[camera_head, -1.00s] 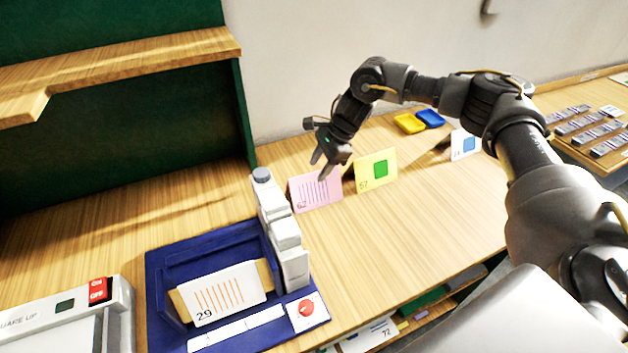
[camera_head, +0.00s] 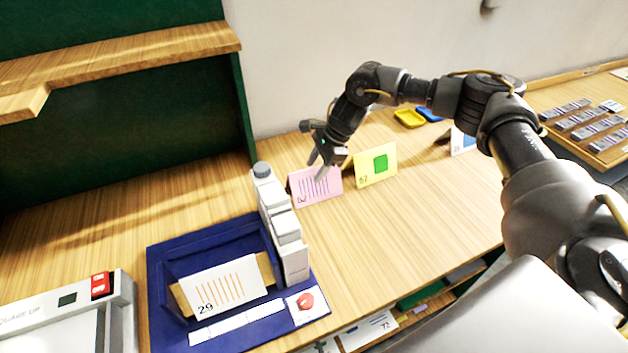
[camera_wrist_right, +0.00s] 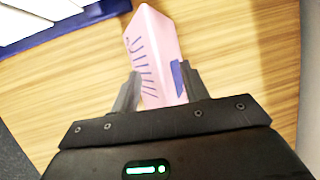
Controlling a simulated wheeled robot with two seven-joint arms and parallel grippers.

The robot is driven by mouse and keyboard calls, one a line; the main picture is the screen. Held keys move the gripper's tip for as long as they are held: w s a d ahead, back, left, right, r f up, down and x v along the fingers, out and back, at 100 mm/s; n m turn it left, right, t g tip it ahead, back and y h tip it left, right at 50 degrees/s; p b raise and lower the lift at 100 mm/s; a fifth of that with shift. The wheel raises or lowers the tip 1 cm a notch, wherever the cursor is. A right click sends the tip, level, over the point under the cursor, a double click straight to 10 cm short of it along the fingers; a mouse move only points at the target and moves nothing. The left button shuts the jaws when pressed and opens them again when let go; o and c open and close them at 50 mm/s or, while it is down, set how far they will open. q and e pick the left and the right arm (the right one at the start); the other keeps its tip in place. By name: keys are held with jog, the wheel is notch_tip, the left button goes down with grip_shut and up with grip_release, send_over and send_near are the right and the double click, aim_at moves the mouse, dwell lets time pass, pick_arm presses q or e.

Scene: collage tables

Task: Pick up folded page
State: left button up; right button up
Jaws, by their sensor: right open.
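A pink folded page (camera_head: 316,190) with dark stripes and the number 62 stands like a tent on the wooden table (camera_head: 400,235). My right gripper (camera_head: 317,171) is open above it, pointing down. In the right wrist view the pink page (camera_wrist_right: 153,50) lies between the two fingers of the open gripper (camera_wrist_right: 160,75), with a finger on each side. I cannot tell whether either finger touches it. A yellow folded page (camera_head: 373,176) with a green square stands just to the right. My left gripper is not in view.
A blue device (camera_head: 158,290) holding a striped page 29 (camera_head: 225,287) stands at the front left, with a tall white part (camera_head: 280,225) near the pink page. A white folded page (camera_head: 461,142) and a yellow tray (camera_head: 409,117) are farther right. The table's front right is clear.

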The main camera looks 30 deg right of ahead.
dwell(0.4)
grip_shut()
dwell(0.4)
